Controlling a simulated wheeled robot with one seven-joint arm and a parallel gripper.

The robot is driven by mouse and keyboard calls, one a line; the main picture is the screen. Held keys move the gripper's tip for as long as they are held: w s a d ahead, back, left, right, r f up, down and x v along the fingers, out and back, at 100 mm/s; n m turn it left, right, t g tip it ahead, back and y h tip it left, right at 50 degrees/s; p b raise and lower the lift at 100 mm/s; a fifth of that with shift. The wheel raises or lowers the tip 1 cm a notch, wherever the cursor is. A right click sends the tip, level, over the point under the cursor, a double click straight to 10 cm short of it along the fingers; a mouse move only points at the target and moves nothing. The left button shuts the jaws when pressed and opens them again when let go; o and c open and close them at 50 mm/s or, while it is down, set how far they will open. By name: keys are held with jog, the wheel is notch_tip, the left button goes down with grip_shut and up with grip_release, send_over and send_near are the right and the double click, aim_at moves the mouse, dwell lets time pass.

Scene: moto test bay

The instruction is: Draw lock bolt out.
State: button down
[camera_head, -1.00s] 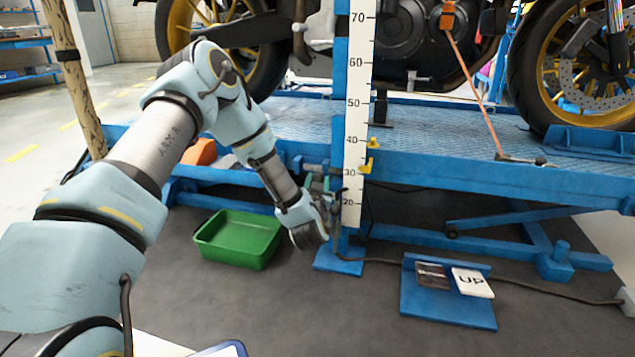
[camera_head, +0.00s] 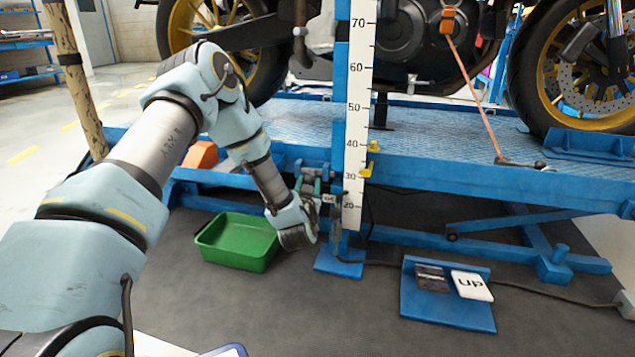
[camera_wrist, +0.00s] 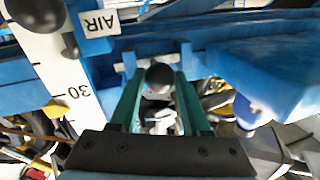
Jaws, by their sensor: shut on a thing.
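The lock bolt shows in the wrist view as a dark round knob (camera_wrist: 159,77) in front of a blue bracket (camera_wrist: 155,50) with a grey metal strip. My gripper (camera_wrist: 158,84) has its two green fingers on either side of the knob and is shut on it. In the head view my gripper (camera_head: 311,182) is left of the white scale post, low at the lift's side. The bolt's shaft is hidden behind the knob, and the bolt cannot be made out clearly in the head view.
A white height scale (camera_head: 356,110) stands right of my gripper, with an AIR label (camera_wrist: 99,22) beside it. A green bin (camera_head: 238,242) is on the floor below left. The motorcycle lift's deck (camera_head: 440,148) is above.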

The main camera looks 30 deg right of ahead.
jog(key=shift+w+a, duration=0.85)
jog(key=shift+a, duration=0.1)
jog(key=shift+c, duration=1.9)
grip_release()
jog(key=shift+s, duration=0.1)
jog(key=p+v, duration=0.4)
jog(key=v, duration=0.6)
jog(key=shift+s+a, duration=0.2)
jog(key=shift+s, duration=0.05)
